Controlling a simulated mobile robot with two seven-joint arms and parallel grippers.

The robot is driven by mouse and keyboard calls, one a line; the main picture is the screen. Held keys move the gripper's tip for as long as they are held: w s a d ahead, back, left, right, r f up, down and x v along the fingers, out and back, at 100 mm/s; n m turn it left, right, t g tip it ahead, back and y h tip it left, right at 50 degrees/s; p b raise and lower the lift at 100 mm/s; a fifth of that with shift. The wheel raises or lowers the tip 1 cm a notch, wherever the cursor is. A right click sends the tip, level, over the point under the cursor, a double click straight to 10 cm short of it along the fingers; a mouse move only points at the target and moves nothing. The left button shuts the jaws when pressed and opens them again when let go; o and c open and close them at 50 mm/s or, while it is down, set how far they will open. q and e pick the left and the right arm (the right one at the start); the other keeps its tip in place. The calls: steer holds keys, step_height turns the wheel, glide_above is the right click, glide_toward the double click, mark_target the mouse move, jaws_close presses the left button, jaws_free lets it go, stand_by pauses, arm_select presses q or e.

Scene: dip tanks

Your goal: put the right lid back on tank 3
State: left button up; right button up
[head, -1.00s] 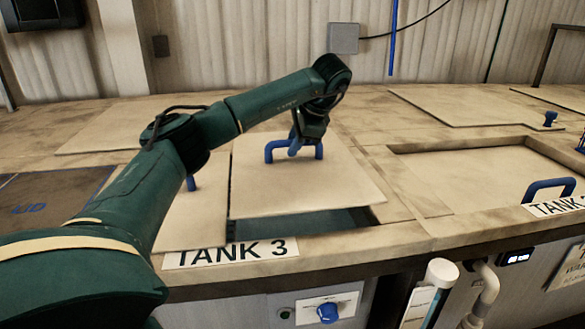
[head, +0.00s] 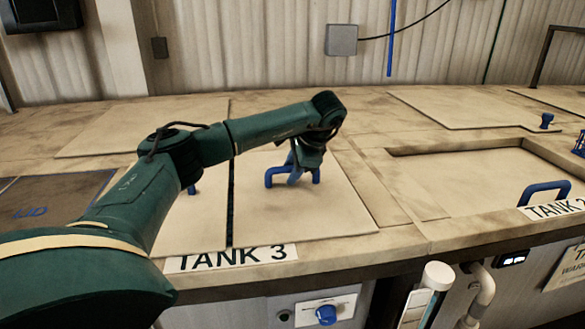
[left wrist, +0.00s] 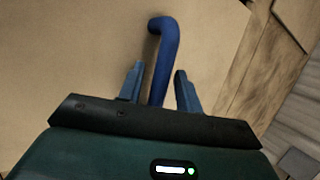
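The right lid (head: 315,215) of tank 3, a pale flat square panel, lies over the right half of the tank behind the TANK 3 label (head: 232,258). It looks level with the deck, with a thin dark gap along its left edge beside the left lid (head: 190,228). Its blue bar handle (head: 316,175) stands up from it. My left gripper (head: 293,174) is at the handle. In the left wrist view its fingers (left wrist: 158,86) stand apart on both sides of the handle (left wrist: 163,48), with a visible gap on each side. My right gripper is not in view.
To the right is tank 2's recessed opening (head: 450,150) with a blue handle (head: 545,190) near its front label. Another flat panel (head: 460,107) lies on the deck behind. A white-capped cylinder (head: 437,275) and a pipe stand at the front.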

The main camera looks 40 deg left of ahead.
arm_select(q)
steer(key=shift+o, duration=0.2)
steer(key=shift+d+r, duration=0.3)
steer(key=shift+r, duration=0.2)
steer(key=v, duration=1.1)
